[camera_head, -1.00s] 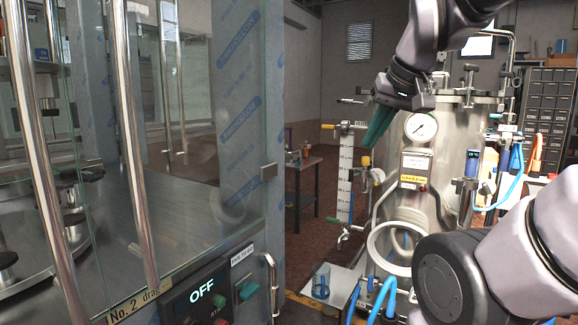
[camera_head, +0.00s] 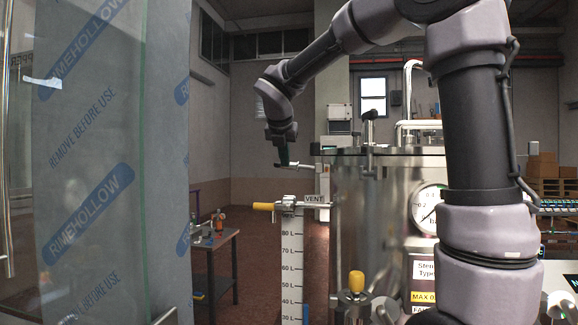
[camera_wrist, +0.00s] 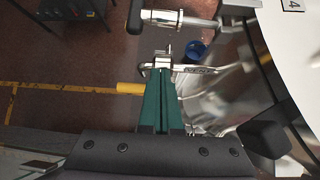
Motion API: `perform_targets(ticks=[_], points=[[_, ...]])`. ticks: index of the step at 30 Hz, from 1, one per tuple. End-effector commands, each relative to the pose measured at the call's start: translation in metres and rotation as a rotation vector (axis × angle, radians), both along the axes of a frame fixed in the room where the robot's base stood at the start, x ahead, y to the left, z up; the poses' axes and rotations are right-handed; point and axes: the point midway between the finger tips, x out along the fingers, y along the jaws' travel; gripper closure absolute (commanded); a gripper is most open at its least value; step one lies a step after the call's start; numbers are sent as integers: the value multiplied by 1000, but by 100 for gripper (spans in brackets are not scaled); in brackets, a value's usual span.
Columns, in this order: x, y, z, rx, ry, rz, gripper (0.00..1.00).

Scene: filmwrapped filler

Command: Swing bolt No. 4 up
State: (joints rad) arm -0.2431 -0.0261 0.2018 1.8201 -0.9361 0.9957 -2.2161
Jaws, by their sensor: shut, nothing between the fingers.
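Bolt No. 4 (camera_wrist: 162,18) sticks out sideways from the vessel rim in the wrist view, a steel barrel with a dark crosspiece at its outer end. A plate reading 4 (camera_wrist: 293,5) sits on the pale lid nearby. In the head view the bolt (camera_head: 298,166) lies about level, pointing left from the flange. My gripper (camera_wrist: 161,68) has green fingers, shut and empty. In the wrist view its tips show apart from the bolt. In the head view my gripper (camera_head: 284,160) points down at the bolt's outer end; I cannot tell whether it touches.
The steel vessel (camera_head: 345,205) stands right of centre, with an upright swing bolt (camera_head: 369,130) on its rim. Below bolt No. 4 is the VENT valve with a yellow handle (camera_head: 263,206) above a litre scale (camera_head: 291,265). A film-wrapped panel (camera_head: 105,170) stands left.

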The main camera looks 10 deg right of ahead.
Motion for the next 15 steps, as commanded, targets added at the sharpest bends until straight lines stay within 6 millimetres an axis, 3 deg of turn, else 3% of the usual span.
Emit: perform_targets(ticks=[12,15], points=[[53,-18,-61,1,5,-4,100],[65,-22,-65,3,-1,-5,100]])
